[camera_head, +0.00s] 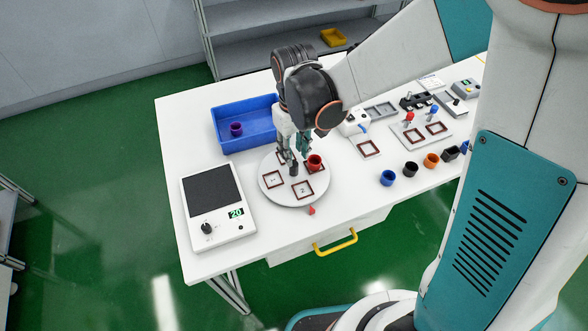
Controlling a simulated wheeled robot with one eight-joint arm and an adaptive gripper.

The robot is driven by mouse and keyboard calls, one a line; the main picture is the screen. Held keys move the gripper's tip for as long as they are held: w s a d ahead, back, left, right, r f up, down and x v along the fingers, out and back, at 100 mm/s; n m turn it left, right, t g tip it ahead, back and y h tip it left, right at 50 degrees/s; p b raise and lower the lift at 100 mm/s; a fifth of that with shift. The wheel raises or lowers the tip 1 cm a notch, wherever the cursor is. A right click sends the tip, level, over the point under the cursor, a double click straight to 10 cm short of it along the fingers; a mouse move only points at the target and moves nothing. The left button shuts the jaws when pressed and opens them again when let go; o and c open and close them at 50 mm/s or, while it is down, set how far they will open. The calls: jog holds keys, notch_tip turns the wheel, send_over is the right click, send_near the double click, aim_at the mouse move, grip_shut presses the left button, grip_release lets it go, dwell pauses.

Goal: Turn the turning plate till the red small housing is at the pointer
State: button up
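The round white turning plate (282,199) lies on the white table and carries dark-framed square places, two of them marked 1 and 2. The red small housing (314,162) stands upright on the plate's right rear part. The red pointer (311,210) is at the plate's front edge, beside place 2, so the housing is away from it. My gripper (291,170) points down over the middle of the plate, left of the housing. Its fingertips are low, close to the plate's surface; I cannot tell whether they touch it. The finger opening is too small to judge, and the gripper hides the plate's back part.
A blue bin (232,143) with a purple housing (236,129) stands behind left. A scale (218,213) reading 20 is at the left. Several coloured housings, including a blue one (387,178) and an orange one (431,160), stand at the right. A yellow drawer handle (335,243) projects at the front.

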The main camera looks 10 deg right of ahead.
aim_at(294, 164)
notch_tip(294, 164, down, 7)
jog(key=b, duration=0.4)
jog(key=shift+f, duration=0.1)
jog(key=shift+c, duration=0.2)
grip_shut()
